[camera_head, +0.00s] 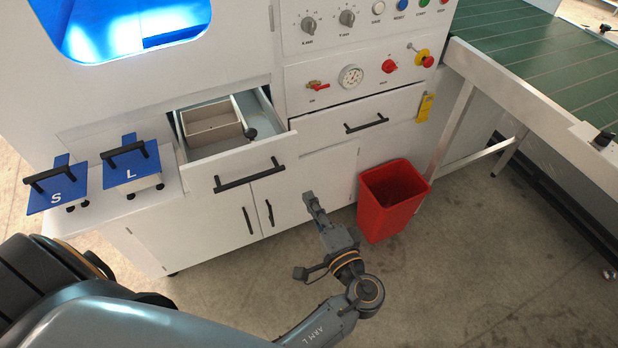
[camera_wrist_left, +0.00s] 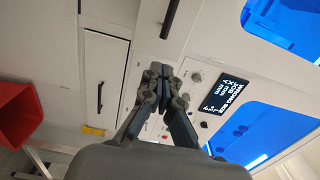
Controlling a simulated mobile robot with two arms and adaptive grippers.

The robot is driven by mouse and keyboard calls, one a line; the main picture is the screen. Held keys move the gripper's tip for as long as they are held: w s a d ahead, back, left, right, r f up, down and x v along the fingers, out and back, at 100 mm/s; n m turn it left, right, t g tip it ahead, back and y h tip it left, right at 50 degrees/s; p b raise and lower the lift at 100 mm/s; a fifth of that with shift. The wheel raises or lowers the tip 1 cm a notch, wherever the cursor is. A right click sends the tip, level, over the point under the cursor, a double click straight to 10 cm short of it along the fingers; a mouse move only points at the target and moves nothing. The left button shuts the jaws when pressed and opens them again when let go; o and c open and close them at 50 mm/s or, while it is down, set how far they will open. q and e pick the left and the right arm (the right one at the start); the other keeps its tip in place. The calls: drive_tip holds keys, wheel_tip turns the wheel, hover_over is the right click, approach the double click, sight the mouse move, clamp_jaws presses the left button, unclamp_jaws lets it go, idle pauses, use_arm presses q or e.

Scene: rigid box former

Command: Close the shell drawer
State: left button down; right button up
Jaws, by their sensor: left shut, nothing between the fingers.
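The shell drawer (camera_head: 236,178) stands pulled out of the white cabinet, with its black bar handle (camera_head: 250,174) on the front. A beige open box and a dark knob show inside it. In the left wrist view a black bar handle (camera_wrist_left: 170,18), apparently this drawer's, lies just beyond the fingertips. My left gripper (camera_head: 310,199) is shut and empty, in front of the cabinet, to the right of and below the drawer front in the head view. Its fingertips (camera_wrist_left: 160,72) are together in the wrist view. No contact with the drawer is visible. My right gripper is not in view.
A closed drawer (camera_head: 345,118) is to the right, under the control panel (camera_head: 360,75). A red bin (camera_head: 392,200) stands on the floor right of my gripper. Blue plates marked S (camera_head: 58,188) and L (camera_head: 131,165) sit on a left ledge. A green conveyor (camera_head: 545,45) is at right.

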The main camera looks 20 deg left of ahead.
use_arm(q)
approach(284, 154)
drive_tip(key=x, duration=0.5)
drive_tip(key=shift+w+a+p, duration=0.1)
drive_tip(key=shift+a+p, duration=0.1)
drive_tip(key=shift+p, duration=0.1)
drive_tip(key=shift+x, duration=0.8)
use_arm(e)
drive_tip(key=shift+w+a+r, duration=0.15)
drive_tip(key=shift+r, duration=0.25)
use_arm(q)
drive_tip(key=shift+w+a, duration=0.1)
